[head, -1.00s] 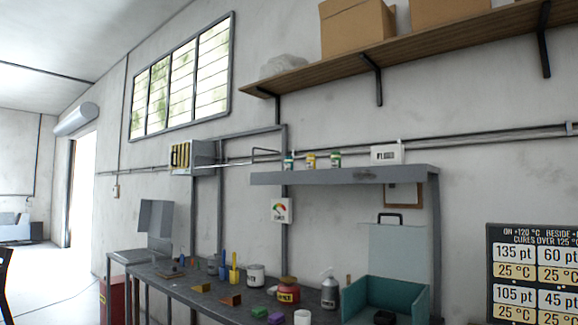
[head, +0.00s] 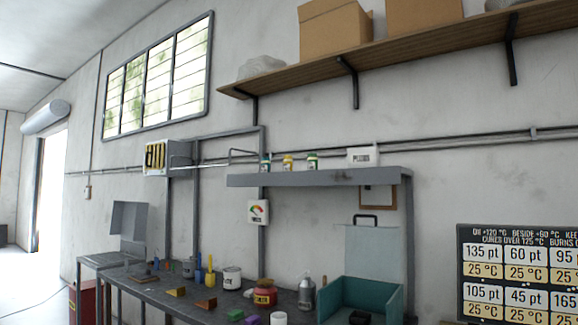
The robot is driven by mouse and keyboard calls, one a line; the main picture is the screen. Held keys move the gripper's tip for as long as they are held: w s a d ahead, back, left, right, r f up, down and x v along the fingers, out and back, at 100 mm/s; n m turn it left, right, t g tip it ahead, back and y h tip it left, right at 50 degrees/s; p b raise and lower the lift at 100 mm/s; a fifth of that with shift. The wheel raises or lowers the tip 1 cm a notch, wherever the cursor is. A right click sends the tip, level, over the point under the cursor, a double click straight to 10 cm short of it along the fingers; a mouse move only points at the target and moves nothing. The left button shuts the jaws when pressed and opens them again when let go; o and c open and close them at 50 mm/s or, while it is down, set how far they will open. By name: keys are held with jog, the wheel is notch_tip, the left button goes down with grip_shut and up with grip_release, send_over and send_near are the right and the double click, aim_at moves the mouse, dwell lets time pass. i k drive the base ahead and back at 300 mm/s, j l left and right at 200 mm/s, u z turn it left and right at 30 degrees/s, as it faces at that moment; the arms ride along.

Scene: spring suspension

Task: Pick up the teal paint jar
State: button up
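A small jar with a teal band (head: 265,163) stands upright at the left end of a grey shelf (head: 300,180) above the workbench. A yellow jar (head: 288,163) and a green jar (head: 312,161) stand in a row to its right, with gaps between them. The labels are too small to read. My gripper is not in view.
The workbench (head: 150,290) below holds a white can (head: 232,278), a red jar (head: 265,292), a grey bottle (head: 306,295) and an open teal case (head: 385,293). A white box (head: 361,157) is right of the jars. A wooden shelf (head: 400,50) with cardboard boxes hangs above.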

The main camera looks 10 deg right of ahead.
aim_at(266, 164)
jog(key=i+j+z, duration=0.15)
jog(key=j, duration=0.6)
jog(key=i+j+z, duration=0.2)
jog(key=j, duration=0.55)
jog(key=i+j+z, duration=0.15)
jog(key=j, duration=0.65)
jog(key=i+j+z, duration=0.2)
jog(key=j, duration=0.6)
jog(key=i+j+z, duration=0.15)
jog(key=j, duration=0.7)
jog(key=k+l, duration=0.05)
